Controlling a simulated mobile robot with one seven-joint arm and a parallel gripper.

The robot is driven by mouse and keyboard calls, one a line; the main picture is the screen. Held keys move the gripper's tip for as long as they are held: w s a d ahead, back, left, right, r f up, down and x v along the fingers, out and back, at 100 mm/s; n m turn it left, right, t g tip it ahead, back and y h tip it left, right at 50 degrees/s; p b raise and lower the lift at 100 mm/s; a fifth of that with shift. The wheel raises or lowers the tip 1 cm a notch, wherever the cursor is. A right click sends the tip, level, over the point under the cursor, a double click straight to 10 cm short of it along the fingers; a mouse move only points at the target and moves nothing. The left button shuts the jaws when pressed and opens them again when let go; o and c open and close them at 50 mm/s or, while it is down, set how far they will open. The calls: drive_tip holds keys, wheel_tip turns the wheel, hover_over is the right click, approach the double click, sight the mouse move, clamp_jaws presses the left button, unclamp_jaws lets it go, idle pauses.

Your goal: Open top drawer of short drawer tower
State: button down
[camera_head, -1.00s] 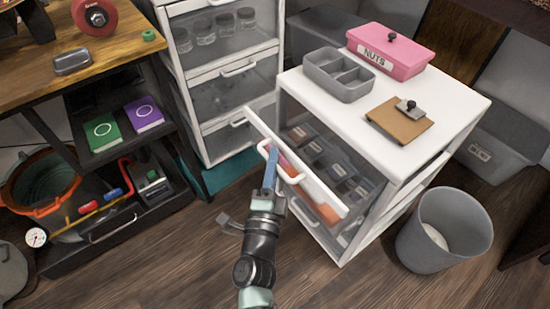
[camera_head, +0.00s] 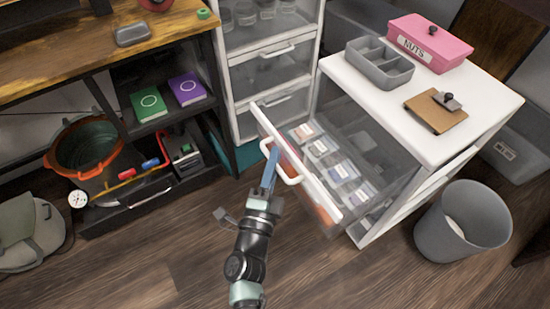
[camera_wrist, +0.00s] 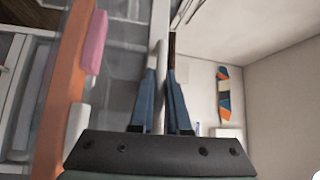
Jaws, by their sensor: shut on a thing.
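The short white drawer tower (camera_head: 378,121) stands right of centre in the head view. Its top drawer (camera_head: 264,117) is pulled well out towards the lower left. Several small labelled boxes (camera_head: 320,149) and an orange item show inside it. My gripper (camera_head: 271,160) is at the drawer's white handle (camera_head: 288,170). In the wrist view, the blue fingers (camera_wrist: 160,105) stand on either side of the white handle bar (camera_wrist: 158,60) and are shut on it.
A pink NUTS box (camera_head: 432,42), a grey divided tray (camera_head: 379,68) and a clipboard (camera_head: 432,114) lie on the tower top. A grey bin (camera_head: 463,222) stands to its right. A taller drawer tower (camera_head: 233,88) and a workbench (camera_head: 60,75) stand left. Floor in front is clear.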

drive_tip(key=c, duration=0.9)
unclamp_jaws()
drive_tip(key=shift+s, duration=0.1)
drive_tip(key=s, duration=0.4)
drive_tip(key=s+a+f+p, duration=0.1)
drive_tip(key=s, duration=0.3)
drive_tip(key=s+a+p, duration=0.1)
drive_tip(key=s, duration=0.3)
drive_tip(key=shift+s+f, duration=0.3)
drive_tip(key=shift+f, duration=0.05)
